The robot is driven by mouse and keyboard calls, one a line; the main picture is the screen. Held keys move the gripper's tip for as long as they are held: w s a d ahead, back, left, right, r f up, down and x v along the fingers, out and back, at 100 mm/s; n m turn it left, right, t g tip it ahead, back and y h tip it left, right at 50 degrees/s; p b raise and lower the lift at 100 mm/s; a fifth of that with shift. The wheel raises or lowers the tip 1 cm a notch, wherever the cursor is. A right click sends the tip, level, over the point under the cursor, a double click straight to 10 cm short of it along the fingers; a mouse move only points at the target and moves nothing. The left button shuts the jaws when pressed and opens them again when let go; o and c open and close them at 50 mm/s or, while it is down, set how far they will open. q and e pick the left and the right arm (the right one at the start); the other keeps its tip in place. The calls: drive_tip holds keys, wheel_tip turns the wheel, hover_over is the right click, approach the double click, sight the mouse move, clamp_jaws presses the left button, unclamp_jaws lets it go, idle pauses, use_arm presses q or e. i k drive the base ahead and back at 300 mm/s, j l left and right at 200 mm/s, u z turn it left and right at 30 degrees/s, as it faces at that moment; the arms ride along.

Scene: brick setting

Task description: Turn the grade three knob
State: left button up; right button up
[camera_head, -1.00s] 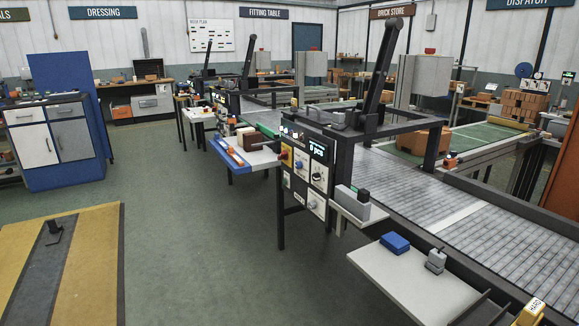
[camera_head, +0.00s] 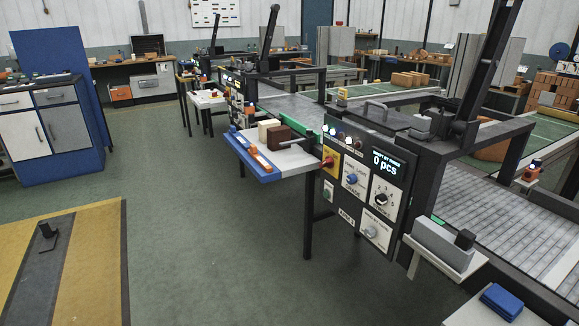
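The nearest control panel (camera_head: 340,206) is dark and stands right of centre, with a lit display (camera_head: 388,164) reading "0 pcs". It carries a blue knob (camera_head: 352,179) on a white plate, a black knob (camera_head: 381,198) on a white dial plate, and a pale knob (camera_head: 370,232) on a lower plate. A red knob (camera_head: 327,161) sits on a yellow plate at its upper left. The small lettering is too blurred to tell surely which knob is grade three. Neither of my grippers is in view.
A side table (camera_head: 270,165) with a blue edge holds blocks left of the panel. A shelf (camera_head: 440,262) with a grey block juts out at the panel's right. Roller conveyors run behind. The green floor (camera_head: 220,240) left of the panel is clear; a yellow-striped platform (camera_head: 95,240) lies further left.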

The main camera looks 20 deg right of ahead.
sight(351, 179)
drive_tip(key=i+j+z, duration=0.15)
drive_tip(key=i, duration=0.35)
drive_tip(key=i+j+z, duration=0.1)
drive_tip(key=i, duration=0.35)
drive_tip(key=i+j+z, duration=0.15)
drive_tip(key=i, duration=0.35)
